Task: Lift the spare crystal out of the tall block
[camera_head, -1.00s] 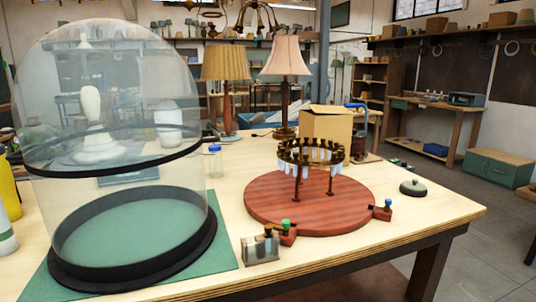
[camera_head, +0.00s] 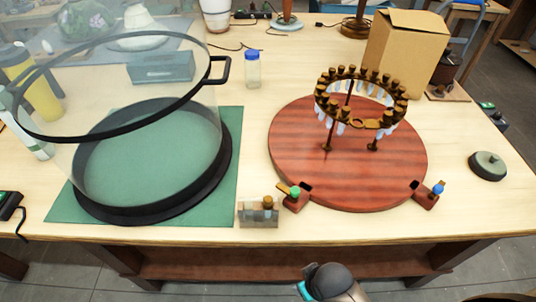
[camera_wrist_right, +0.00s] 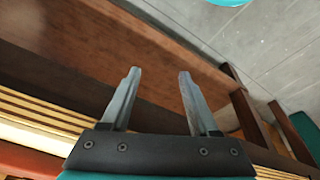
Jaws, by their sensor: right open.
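A small grey, partly see-through block (camera_head: 258,215) stands near the front edge of the table, and I take it for the tall block. A brass-capped piece (camera_head: 268,203), seemingly the spare crystal, sits upright in it; its lower part is hard to make out. My right gripper (camera_wrist_right: 160,71) is open and empty in the right wrist view, with the table's edge and lower shelf beyond it. In the head view only a dark, rounded part of my right arm shows at the bottom, below and apart from the block. My left gripper is not in view.
A round red board (camera_head: 350,185) carries a brass ring (camera_head: 360,120) with hanging crystals. Red clamp-like blocks with a green knob (camera_head: 295,192) and a blue knob (camera_head: 438,187) sit at its front. A clear dome with a black base ring (camera_head: 222,170) stands left on a green mat (camera_head: 230,125).

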